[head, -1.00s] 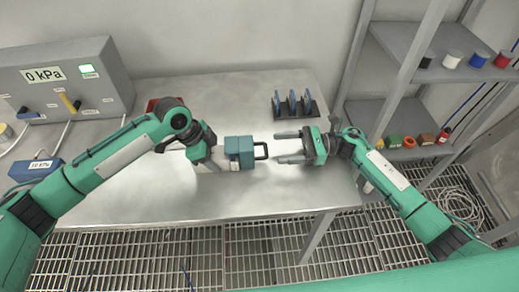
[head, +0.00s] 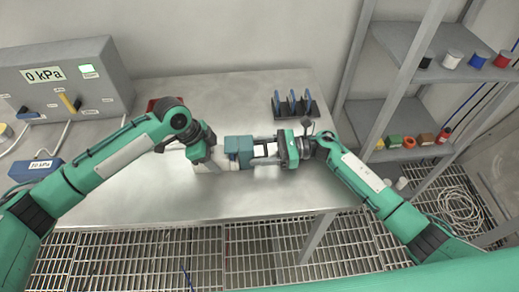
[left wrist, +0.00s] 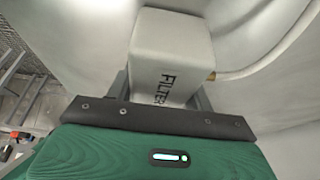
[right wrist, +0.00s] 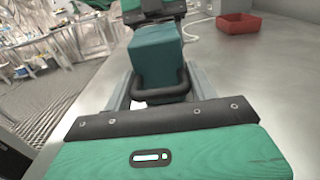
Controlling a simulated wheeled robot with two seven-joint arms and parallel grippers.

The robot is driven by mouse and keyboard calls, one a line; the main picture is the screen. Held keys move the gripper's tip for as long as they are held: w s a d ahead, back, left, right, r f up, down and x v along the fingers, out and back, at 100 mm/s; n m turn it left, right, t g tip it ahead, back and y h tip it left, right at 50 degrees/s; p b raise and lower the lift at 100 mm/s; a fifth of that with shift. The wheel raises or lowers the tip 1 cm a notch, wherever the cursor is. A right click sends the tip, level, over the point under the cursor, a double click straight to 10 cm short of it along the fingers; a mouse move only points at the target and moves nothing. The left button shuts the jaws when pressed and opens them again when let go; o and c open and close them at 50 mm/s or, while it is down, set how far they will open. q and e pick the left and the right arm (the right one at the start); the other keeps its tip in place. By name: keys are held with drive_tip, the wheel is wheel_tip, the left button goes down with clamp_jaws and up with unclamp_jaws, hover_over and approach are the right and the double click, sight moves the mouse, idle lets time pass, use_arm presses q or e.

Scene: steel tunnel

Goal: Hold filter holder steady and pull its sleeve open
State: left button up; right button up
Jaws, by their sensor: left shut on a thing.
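The filter holder has a pale body with FILTER printed on it, seen in the left wrist view (left wrist: 170,48), and a teal sleeve (head: 238,146) at its right end. A dark loop handle (right wrist: 162,88) sticks out of the sleeve's right side. My left gripper (head: 217,154) is shut on the filter holder's pale body, a finger on either side, just above the table. My right gripper (head: 264,148) is level with the sleeve, its fingers apart on either side of the handle. In the right wrist view a gap shows between handle and fingers.
The steel table (head: 160,215) is largely clear at the front. A black rack with blue discs (head: 292,104) stands behind my right gripper. A red tray (right wrist: 239,23) lies at the back. A grey pressure box (head: 60,85) is at left, a shelf unit (head: 395,112) at right.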

use_arm(q)
drive_tip(key=shift+d, duration=0.1)
use_arm(e)
drive_tip(key=shift+d, duration=0.1)
drive_tip(key=c, duration=0.4)
use_arm(q)
drive_tip(key=shift+s, duration=0.1)
use_arm(e)
drive_tip(key=shift+o, duration=0.2)
drive_tip(key=d, duration=0.5)
drive_tip(key=shift+w+a, duration=0.1)
drive_tip(key=o, duration=1.2)
drive_tip(key=shift+c, duration=0.2)
drive_tip(key=d, duration=1.2)
